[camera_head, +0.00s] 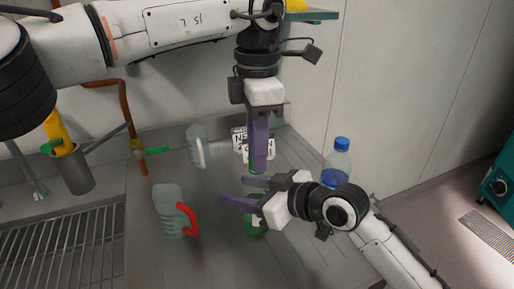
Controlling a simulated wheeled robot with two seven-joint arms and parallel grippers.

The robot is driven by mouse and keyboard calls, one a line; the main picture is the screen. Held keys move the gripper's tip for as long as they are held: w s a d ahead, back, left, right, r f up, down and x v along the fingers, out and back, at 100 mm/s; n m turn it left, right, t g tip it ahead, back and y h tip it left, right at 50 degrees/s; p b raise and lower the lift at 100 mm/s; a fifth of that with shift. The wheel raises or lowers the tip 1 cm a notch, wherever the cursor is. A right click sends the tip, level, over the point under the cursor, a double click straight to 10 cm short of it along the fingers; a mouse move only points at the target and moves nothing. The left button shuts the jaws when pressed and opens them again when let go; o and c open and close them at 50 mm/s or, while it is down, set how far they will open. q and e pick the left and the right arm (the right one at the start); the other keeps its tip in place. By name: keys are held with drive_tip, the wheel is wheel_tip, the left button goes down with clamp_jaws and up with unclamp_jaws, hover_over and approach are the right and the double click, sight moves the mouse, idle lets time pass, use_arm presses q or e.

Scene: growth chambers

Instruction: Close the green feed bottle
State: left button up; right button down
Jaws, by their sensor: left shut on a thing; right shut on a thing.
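The green feed bottle (255,226) stands on the metal bench, its lower part showing below my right gripper. My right gripper (237,192) comes in from the lower right, its purple fingers around the bottle's upper part. My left gripper (257,166) points straight down just above the bottle. Its purple fingers are shut on a small green thing, probably the cap, of which only a sliver shows between and beside the fingertips. The bottle's mouth is hidden by the two grippers, so I cannot tell whether cap and neck touch.
A blue-capped clear bottle (337,164) stands to the right, close to my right arm. A grey jug with a red handle (170,212) stands left of the grippers. A second jug (196,147) and white printed labels (239,141) are behind. A sink grate (70,245) lies at left.

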use_arm(q)
drive_tip(key=m, duration=1.3)
drive_tip(key=shift+m, duration=0.3)
drive_tip(key=m, duration=0.6)
drive_tip(key=shift+m, duration=0.3)
drive_tip(key=m, duration=0.7)
drive_tip(key=o, duration=1)
drive_tip(key=shift+r, duration=2.2)
